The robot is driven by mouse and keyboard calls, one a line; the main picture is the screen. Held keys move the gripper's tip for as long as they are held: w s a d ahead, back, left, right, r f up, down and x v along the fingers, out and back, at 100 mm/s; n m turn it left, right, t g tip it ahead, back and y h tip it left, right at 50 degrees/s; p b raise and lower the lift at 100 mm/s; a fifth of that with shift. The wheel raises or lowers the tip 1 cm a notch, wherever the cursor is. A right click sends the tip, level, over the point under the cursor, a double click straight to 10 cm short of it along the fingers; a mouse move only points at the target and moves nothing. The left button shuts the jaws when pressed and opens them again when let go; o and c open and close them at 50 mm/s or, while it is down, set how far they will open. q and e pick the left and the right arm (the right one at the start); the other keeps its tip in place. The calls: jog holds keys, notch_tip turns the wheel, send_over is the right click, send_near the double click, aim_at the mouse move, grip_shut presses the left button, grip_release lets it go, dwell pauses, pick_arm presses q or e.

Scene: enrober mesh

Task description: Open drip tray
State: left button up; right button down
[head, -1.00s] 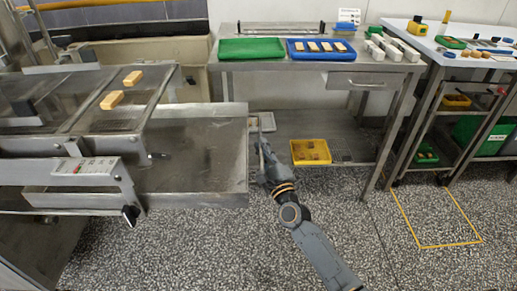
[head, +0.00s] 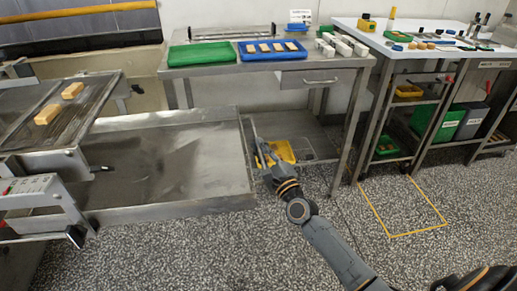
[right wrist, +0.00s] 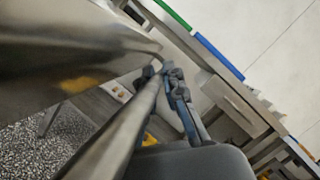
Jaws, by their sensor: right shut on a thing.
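The drip tray (head: 160,165) is a wide, shallow steel tray in the left half of the head view. It sticks out to the right from under the mesh belt of the enrober (head: 75,110). My right gripper (head: 256,145) is at the tray's right end, shut on its rim. In the right wrist view the fingers (right wrist: 165,85) sit on either side of a long metal edge (right wrist: 118,130). The exact contact is partly hidden by the fingers. My left gripper is not in view.
A steel table (head: 220,68) behind holds a green tray (head: 202,54) and a blue tray (head: 272,51). A yellow bin (head: 283,153) is on its lower shelf. Speckled floor in front is clear.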

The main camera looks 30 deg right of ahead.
jog(key=c, duration=1.4)
grip_release()
jog(key=shift+f, duration=0.1)
jog(key=shift+s, duration=0.1)
jog(key=v, duration=1.2)
